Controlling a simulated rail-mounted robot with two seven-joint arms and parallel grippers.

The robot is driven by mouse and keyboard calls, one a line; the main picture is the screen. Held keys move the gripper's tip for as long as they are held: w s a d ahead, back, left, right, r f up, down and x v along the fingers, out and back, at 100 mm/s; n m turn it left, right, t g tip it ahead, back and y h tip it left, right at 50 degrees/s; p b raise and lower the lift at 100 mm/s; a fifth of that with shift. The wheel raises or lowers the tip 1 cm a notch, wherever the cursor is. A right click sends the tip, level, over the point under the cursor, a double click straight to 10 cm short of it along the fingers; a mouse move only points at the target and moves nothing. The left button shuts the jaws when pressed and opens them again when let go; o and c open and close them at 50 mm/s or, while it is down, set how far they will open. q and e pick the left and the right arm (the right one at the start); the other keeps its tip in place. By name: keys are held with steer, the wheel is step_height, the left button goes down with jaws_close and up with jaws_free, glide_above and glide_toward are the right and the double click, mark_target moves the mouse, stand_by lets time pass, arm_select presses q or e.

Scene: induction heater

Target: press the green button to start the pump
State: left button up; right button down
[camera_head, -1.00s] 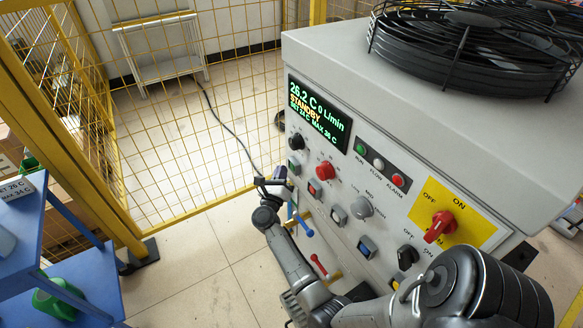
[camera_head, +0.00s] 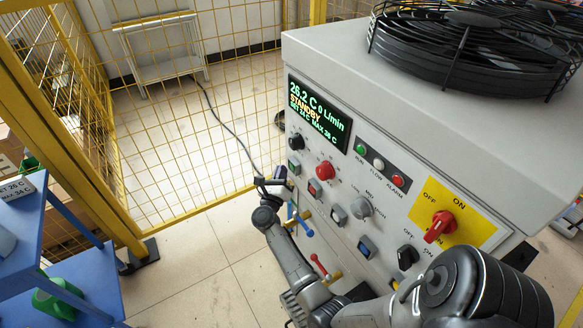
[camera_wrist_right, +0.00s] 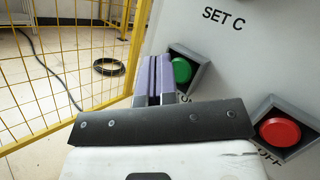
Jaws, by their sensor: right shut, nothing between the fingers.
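The green button (camera_wrist_right: 182,70) sits in a square grey housing on the machine's front panel, below the "SET C" label. In the head view the green button (camera_head: 294,167) is at the panel's left end. My right gripper (camera_wrist_right: 156,62) is shut and empty, with its purple fingers just left of the green button in the wrist view. The fingers cover part of the housing's left side. I cannot tell whether they touch it. In the head view my right gripper (camera_head: 281,174) is small beside the panel's left edge. My left gripper is not in view.
A red button (camera_wrist_right: 279,132) sits right of the green one. The display (camera_head: 318,114) reads 26.2 C, 0 L/min, STANDBY. Knobs, lamps and a red rotary switch (camera_head: 438,226) fill the panel. A yellow mesh fence (camera_head: 180,120) and blue shelf (camera_head: 90,285) stand to the left.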

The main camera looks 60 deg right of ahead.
steer(key=shift+d, duration=0.15)
stand_by(0.4)
steer(key=shift+s+d, duration=0.2)
steer(key=shift+d, duration=0.05)
steer(key=shift+s, duration=0.1)
stand_by(0.5)
steer(key=shift+s+d, duration=0.2)
steer(key=shift+d, duration=0.2)
stand_by(0.5)
stand_by(0.4)
steer(key=shift+w+a, duration=0.45)
steer(key=shift+a, duration=0.25)
